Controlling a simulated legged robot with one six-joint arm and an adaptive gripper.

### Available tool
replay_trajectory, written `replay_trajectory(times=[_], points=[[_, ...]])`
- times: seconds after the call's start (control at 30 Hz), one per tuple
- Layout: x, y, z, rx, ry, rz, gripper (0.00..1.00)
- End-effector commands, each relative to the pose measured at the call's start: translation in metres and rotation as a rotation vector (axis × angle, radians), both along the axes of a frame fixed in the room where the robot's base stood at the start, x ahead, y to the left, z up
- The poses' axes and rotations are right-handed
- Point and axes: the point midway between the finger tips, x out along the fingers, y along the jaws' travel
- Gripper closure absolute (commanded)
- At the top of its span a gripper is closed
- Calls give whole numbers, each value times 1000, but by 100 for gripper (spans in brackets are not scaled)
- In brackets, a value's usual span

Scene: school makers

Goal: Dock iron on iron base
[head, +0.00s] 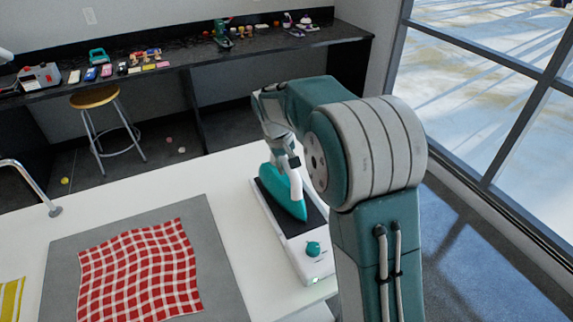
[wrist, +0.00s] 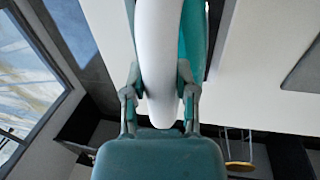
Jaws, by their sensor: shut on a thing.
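A teal and white iron (head: 284,190) is at the iron base (head: 297,262), a white unit with a dark top plate and a teal knob at its front. The iron is over the dark plate, its tip toward the knob. I cannot tell whether it rests on the plate or hangs just above it. My gripper (head: 290,160) is above the iron, shut on its white handle. In the wrist view my gripper's fingers (wrist: 160,95) are on both sides of the white handle (wrist: 158,50). My arm hides part of the base's right side.
A grey mat (head: 220,250) with a red checked cloth (head: 140,270) lies left of the base. A yellow striped cloth (head: 10,298) and a faucet (head: 35,185) are at the far left. A stool (head: 95,97) and a dark counter with many small things stand behind.

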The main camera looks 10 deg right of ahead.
Motion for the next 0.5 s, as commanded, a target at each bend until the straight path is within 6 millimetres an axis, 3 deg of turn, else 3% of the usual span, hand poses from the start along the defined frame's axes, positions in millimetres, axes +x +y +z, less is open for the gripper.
replay_trajectory(times=[0.5], points=[[0,0,-7,-1,-2,-1,100]])
